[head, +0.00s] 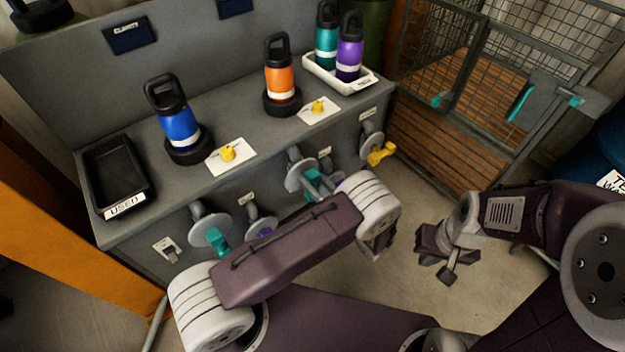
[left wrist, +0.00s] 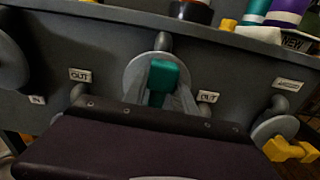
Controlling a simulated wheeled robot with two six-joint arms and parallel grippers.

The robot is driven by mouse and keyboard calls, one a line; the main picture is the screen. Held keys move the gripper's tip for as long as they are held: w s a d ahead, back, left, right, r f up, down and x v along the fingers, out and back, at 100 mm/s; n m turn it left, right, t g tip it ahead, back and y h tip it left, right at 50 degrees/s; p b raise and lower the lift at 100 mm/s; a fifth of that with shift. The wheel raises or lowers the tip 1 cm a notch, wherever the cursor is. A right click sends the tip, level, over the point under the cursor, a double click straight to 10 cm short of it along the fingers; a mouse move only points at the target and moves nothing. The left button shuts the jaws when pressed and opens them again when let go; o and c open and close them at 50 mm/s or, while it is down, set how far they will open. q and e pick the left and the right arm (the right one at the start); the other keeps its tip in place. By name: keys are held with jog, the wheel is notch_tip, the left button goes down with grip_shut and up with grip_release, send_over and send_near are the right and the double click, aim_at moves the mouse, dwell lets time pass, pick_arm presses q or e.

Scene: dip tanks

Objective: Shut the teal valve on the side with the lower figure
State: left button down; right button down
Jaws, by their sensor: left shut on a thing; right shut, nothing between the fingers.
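Two teal valves show on the cabinet's front in the head view: a left one (head: 214,239) and a right one (head: 313,178), each on a round grey flange. The right one also shows in the left wrist view (left wrist: 163,77), its teal handle between my left gripper's fingers (left wrist: 160,102), which are shut on it. In the head view my left arm hides most of that gripper. My right gripper (head: 447,268) is shut and empty, over the floor right of the cabinet. Two dark display plates (head: 131,36) (head: 235,6) hang on the back panel; no figures are readable.
A purple valve (head: 264,231) and a yellow valve (head: 381,153) are on the same front. Blue (head: 180,126) and orange (head: 279,80) bottles stand on top, near a black USED tray (head: 90,160) and a white tray (head: 372,84). A wire cage (head: 455,90) stands right.

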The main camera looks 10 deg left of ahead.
pick_arm(q)
jog(key=m, duration=0.3)
jog(key=shift+w+d+f+m+p, duration=0.1)
jog(key=shift+w+d+m+p, duration=0.05)
jog(key=shift+w+m+p, duration=0.15)
jog(key=m, duration=0.4)
jog(key=shift+w+d+f+m, duration=0.25)
jog(key=shift+w+f+m, duration=0.05)
jog(key=shift+w+f, duration=0.05)
jog(key=shift+w+d+f+m+b, duration=0.1)
jog(key=shift+f+m, duration=0.2)
jog(key=shift+m, duration=1.2)
jog(key=shift+w+d+f+m+b, duration=0.15)
jog(key=shift+f+m, duration=0.1)
jog(key=shift+m, duration=1.25)
jog(key=shift+w+a+f+m+b, duration=0.1)
jog(key=shift+f+m, duration=0.2)
jog(key=shift+m, duration=1.2)
jog(key=shift+s, duration=0.1)
jog(key=c, duration=1.3)
grip_release()
